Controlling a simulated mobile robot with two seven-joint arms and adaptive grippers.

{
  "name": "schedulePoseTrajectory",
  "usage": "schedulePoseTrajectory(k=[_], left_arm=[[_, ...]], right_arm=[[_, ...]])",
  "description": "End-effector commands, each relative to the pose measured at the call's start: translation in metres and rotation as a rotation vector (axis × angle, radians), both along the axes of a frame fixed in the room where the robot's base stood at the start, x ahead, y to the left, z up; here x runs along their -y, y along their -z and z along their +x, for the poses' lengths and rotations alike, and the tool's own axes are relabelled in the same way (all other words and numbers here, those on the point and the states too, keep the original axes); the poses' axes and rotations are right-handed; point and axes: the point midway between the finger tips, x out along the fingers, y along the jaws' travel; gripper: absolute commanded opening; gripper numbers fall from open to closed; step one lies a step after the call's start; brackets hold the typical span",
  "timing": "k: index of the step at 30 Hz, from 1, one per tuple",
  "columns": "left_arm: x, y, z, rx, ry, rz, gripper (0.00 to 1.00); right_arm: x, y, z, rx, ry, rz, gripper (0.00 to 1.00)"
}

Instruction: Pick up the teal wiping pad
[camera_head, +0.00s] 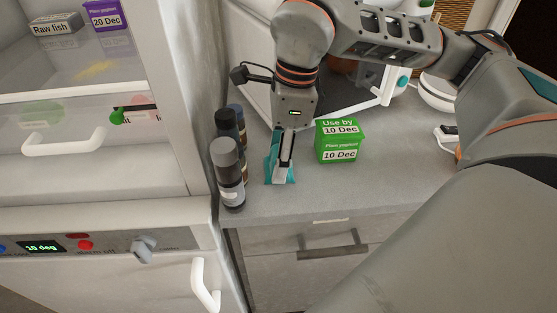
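The teal wiping pad (272,174) is on the grey worktop, between the dark bottles and the green box. My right gripper (284,166) comes down from above, directly over the pad, and hides its middle. Teal shows on both sides of the fingers and below their tips. The fingers are seen nearly edge-on, so I cannot tell whether they are open or shut on the pad. My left gripper is not in view.
Several dark bottles (230,178) stand close left of the pad, beside the fridge wall. A green box (340,141) labelled "Plain yoghurt" stands close on the right. The front worktop (300,205) is clear. A drawer handle (333,247) sticks out below.

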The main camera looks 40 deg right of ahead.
Motion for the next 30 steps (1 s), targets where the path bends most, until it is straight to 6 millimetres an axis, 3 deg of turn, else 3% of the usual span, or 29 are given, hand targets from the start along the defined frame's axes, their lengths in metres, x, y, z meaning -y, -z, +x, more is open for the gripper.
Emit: schedulePoseTrajectory(k=[5,11,30], left_arm=[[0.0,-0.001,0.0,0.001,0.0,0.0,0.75],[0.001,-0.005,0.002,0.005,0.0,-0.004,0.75],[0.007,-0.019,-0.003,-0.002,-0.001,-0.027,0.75]], right_arm=[[0.0,-0.003,0.0,0.001,0.0,0.0,0.3],[0.0,-0.022,0.001,0.006,0.002,0.0,0.3],[0.0,-0.144,0.0,0.007,0.002,0.0,0.3]])
